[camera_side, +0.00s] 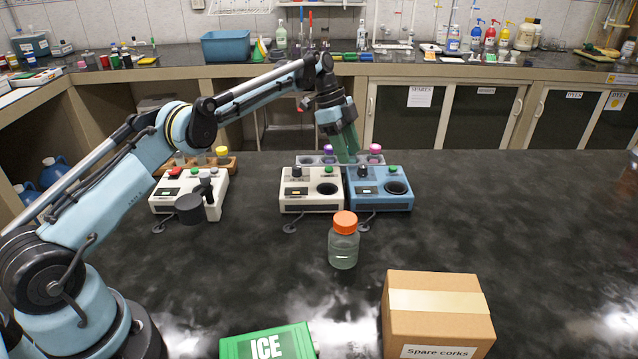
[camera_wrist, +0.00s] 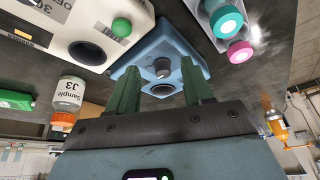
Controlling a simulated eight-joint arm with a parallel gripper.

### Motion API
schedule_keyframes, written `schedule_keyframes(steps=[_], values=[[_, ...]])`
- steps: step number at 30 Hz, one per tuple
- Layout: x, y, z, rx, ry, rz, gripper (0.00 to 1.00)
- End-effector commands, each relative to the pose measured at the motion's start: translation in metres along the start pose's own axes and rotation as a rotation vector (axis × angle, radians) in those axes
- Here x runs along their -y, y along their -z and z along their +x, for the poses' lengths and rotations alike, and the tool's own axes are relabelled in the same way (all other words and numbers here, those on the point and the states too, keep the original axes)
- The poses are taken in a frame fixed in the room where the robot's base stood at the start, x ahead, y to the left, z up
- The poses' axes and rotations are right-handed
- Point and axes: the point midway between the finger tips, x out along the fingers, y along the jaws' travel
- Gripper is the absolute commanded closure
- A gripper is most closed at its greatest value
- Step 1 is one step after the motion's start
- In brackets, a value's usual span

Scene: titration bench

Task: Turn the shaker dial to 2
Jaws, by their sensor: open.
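A blue bench unit (camera_side: 378,202) stands mid-bench, with a dark dial (camera_side: 363,171), a green knob (camera_side: 394,169) and a dark round well on top. Its dial (camera_wrist: 162,68) also shows in the wrist view; its setting cannot be read. A white unit (camera_side: 310,204) of similar form stands at its left. No label tells me which is the shaker. My gripper (camera_side: 348,157) points down behind the dial area in the side view. In the wrist view its green fingers (camera_wrist: 160,82) are apart, with the dial showing between and beyond them; contact is not visible.
A rack with purple and pink-capped tubes (camera_side: 375,149) stands just behind the units. Another white device (camera_side: 185,190) is farther left. The right bench is clear.

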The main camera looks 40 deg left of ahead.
Motion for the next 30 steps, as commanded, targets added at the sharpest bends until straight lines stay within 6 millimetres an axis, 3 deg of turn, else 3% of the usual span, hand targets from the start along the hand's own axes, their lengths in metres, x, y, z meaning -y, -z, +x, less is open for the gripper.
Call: schedule_keyframes(steps=[6, 13, 19, 30], values=[[0.0, -0.046, -0.019, -0.001, 0.001, -0.003, 0.49], [0.0, -0.078, -0.032, -0.001, 0.0, -0.001, 0.49], [0.0, -0.087, -0.036, -0.001, 0.0, 0.002, 0.49], [0.0, -0.085, -0.036, 0.006, 0.0, -0.016, 0.49]])
